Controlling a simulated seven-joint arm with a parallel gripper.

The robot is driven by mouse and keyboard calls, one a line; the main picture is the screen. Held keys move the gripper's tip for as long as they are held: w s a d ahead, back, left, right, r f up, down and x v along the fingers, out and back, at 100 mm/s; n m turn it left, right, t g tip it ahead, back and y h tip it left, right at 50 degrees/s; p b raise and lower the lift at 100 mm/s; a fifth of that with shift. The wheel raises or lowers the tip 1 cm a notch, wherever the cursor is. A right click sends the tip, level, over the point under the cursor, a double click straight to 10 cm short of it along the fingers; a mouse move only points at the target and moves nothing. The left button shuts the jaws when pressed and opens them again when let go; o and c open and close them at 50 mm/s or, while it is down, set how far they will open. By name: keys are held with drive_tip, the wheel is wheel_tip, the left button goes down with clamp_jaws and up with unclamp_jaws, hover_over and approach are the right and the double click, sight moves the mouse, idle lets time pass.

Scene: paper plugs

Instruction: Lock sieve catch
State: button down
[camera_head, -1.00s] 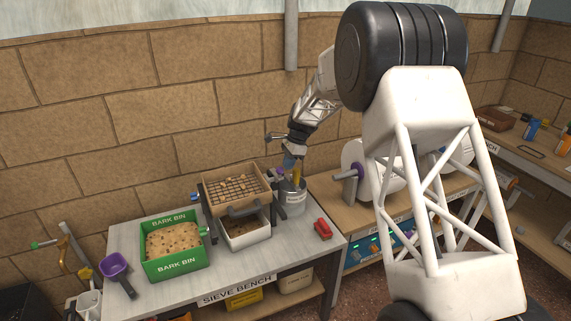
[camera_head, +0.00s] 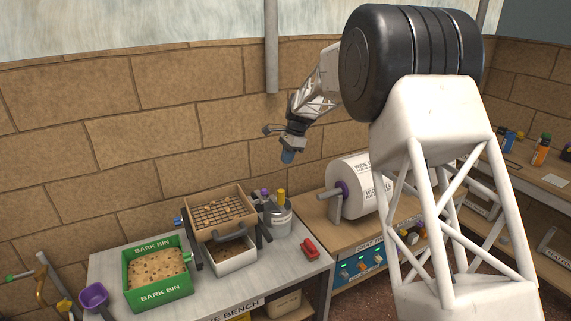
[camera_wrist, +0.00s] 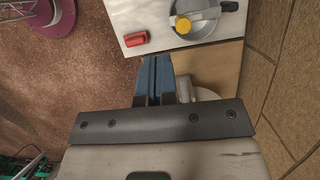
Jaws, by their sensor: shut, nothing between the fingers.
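The sieve (camera_head: 220,213) is a wooden frame with dark mesh and a few bark pieces on it. It stands over a white tray (camera_head: 232,262) on the sieve bench, with a dark handle at its front. I cannot make out the catch or its state for sure; a small blue part (camera_head: 177,221) shows at the sieve's left side. My gripper (camera_head: 288,157) is above the back right of the bench, apart from the sieve. Its blue fingers are together and empty in the wrist view (camera_wrist: 154,72). The sieve is not in the wrist view.
A red object (camera_head: 309,248) lies near the bench's right edge. The green bark bin (camera_head: 158,290) stands left, with a purple scoop (camera_head: 94,296) beside it. A white roll (camera_head: 357,185) stands on the right-hand bench.

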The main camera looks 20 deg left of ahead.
idle(0.3)
drive_tip(key=shift+w+d+m, duration=0.25)
drive_tip(key=shift+w+m, duration=0.15)
drive_tip(key=shift+w, duration=0.5)
drive_tip(key=shift+f, duration=0.2)
drive_tip(key=s+a+f, duration=0.4)
drive_tip(key=a+f, duration=0.1)
drive_tip(key=f, duration=0.5)
drive_tip(key=shift+s+a, duration=0.15)
drive_tip(key=shift+a, duration=0.05)
drive_tip(key=shift+s, duration=0.1)
